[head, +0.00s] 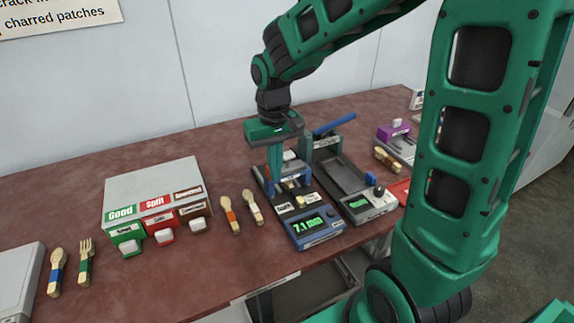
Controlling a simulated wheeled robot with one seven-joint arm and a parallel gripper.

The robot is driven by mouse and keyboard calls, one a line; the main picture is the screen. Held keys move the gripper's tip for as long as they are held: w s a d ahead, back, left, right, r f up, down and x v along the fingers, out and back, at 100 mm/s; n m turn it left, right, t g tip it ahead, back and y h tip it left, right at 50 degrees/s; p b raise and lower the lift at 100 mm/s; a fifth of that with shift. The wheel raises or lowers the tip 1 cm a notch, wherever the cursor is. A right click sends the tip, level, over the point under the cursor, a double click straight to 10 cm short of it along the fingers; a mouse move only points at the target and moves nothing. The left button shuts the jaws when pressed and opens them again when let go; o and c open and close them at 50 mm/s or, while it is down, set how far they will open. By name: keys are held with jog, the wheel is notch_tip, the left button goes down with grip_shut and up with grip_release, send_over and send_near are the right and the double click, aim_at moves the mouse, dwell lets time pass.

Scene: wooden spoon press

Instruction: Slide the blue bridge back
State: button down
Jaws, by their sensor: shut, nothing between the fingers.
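The blue bridge (291,186) stands across the dark bed of a blue-fronted device (318,226) whose display reads about 7.1. My gripper (276,170) points straight down over this device. It is shut and its fingers are at the bridge. They hide part of it, and I cannot tell whether they touch it. A small light wooden piece (312,199) lies on the bed in front of the bridge, near a small label.
A second device with a blue lever (335,124) stands close on the right. A grey box (150,182) with Good and Split drawers stands left. Wooden spoons (230,215) lie between. A purple-topped device (394,132) is farther right.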

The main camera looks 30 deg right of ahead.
jog(key=shift+f, duration=0.1)
dwell(0.3)
jog(key=shift+f, duration=1)
jog(key=shift+w, duration=0.1)
jog(key=shift+w, duration=4.95)
jog(key=shift+s, duration=0.6)
notch_tip(320, 180, up, 7)
